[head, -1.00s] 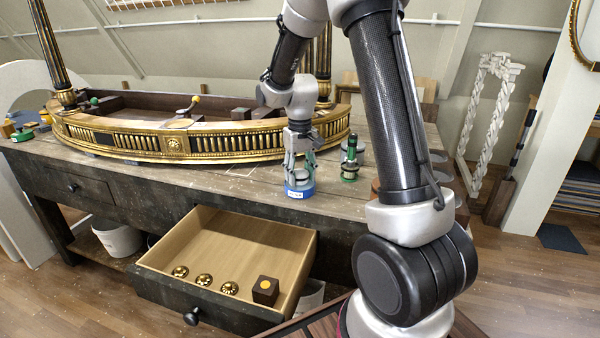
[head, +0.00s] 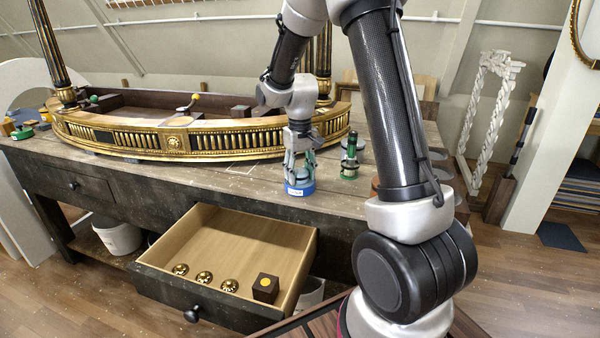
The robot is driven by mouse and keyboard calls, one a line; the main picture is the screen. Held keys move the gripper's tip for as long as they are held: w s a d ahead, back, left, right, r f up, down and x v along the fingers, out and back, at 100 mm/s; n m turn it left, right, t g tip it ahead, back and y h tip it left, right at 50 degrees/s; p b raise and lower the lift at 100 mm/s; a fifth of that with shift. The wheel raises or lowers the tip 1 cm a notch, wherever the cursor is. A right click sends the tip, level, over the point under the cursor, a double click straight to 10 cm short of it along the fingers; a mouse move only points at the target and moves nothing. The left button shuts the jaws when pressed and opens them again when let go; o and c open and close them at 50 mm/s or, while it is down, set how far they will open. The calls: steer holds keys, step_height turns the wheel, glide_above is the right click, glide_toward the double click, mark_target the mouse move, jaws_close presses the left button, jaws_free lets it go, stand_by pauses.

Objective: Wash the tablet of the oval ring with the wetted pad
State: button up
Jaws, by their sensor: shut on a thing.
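The gilt oval ring (head: 240,142) lies on the workbench, with fluted ornament along its front. A square tablet with a rosette (head: 174,142) sits in the middle of that front. My gripper (head: 300,172) points down at a blue round pot (head: 299,188) with a white label, on the bench's front part. Its fingers are shut on a pale bluish piece, apparently the pad, at the pot's mouth. The pad's lower end is hidden, so I cannot tell how deep it sits. The gripper is to the right of the tablet and nearer the bench's front edge.
A green bottle-like tool (head: 350,158) stands just right of the gripper. An open drawer (head: 228,240) juts out below, holding gilt rosettes and a dark block (head: 265,288). The bench front left of the pot is clear.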

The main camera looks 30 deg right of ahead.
stand_by(0.4)
steer(key=shift+r, duration=3.5)
